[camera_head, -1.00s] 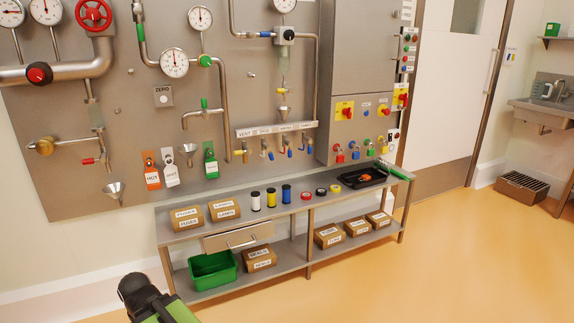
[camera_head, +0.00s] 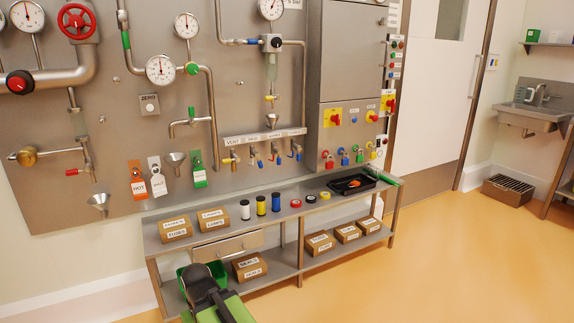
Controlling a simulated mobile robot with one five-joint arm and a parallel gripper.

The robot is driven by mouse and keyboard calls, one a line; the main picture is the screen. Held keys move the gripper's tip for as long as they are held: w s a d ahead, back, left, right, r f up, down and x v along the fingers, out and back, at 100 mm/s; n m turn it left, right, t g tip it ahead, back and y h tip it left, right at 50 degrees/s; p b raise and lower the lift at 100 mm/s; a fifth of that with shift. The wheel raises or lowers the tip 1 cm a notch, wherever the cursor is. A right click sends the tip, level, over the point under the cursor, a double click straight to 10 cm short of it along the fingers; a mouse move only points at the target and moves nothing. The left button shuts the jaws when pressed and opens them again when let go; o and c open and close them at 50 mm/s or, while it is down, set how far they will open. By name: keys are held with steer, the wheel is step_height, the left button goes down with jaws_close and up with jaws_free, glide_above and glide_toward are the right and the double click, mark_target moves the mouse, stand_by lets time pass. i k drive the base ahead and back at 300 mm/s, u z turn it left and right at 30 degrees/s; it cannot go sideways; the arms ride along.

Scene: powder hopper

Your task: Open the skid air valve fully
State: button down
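No label that I can read names the skid air valve, so I cannot tell which valve it is. A red-handled valve (camera_head: 75,172) is on the pipe at lower left. A green-handled valve (camera_head: 192,114) is on a short bent pipe in the middle. A green and black part of my arm (camera_head: 207,292) shows at the bottom, in front of the bench.
A steel bench (camera_head: 275,204) stands below the panel with boxes, small rolls and a black tray (camera_head: 350,185). My arm partly hides a green bin (camera_head: 184,272) on its lower shelf. Open orange floor (camera_head: 430,270) lies to the right.

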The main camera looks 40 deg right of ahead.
mark_target(254, 153)
steer(key=z, duration=0.2)
steer(key=i, duration=1)
steer(key=u, duration=0.1)
